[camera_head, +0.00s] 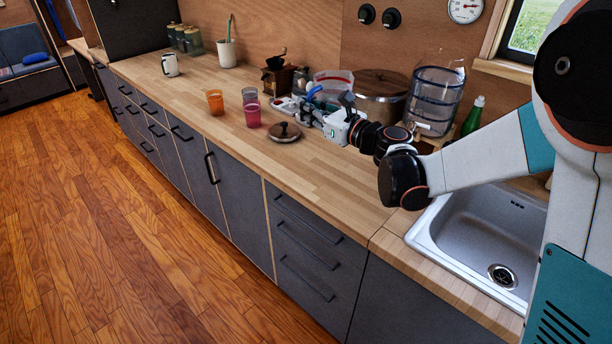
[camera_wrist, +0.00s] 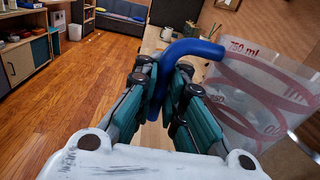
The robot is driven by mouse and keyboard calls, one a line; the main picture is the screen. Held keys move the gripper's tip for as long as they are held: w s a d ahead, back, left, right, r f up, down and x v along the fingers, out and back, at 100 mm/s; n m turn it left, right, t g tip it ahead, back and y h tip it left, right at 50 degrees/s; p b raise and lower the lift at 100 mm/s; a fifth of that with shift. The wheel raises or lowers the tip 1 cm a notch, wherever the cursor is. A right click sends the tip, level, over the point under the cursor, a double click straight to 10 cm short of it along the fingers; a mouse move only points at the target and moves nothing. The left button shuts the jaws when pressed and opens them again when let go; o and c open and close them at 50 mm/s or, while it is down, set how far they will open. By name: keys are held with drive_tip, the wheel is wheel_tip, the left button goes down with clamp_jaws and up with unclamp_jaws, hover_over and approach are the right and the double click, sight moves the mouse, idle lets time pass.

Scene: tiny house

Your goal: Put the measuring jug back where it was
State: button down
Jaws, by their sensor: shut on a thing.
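The measuring jug (camera_wrist: 262,98) is clear with red markings and a blue handle (camera_wrist: 190,50). In the wrist view my gripper (camera_wrist: 166,92) is shut on the blue handle, with the jug body to the right of the fingers. In the head view the jug (camera_head: 334,80) shows at the back of the wooden counter, partly hidden by my gripper (camera_head: 308,108) and small things around it. Whether its base touches the counter is hidden.
A large lidded pot (camera_head: 382,92) and a clear container (camera_head: 436,95) stand right of the jug. A coffee grinder (camera_head: 278,78) stands to its left. The sink (camera_head: 480,235) is at right; the front counter is clear.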

wheel_tip(320, 180, down, 18)
drive_tip(key=b, duration=0.6)
drive_tip(key=shift+w+r, duration=0.1)
drive_tip(key=shift+r, duration=0.25)
drive_tip(key=c, duration=1.7)
unclamp_jaws()
drive_tip(key=p+v, duration=0.2)
drive_tip(key=v, duration=1)
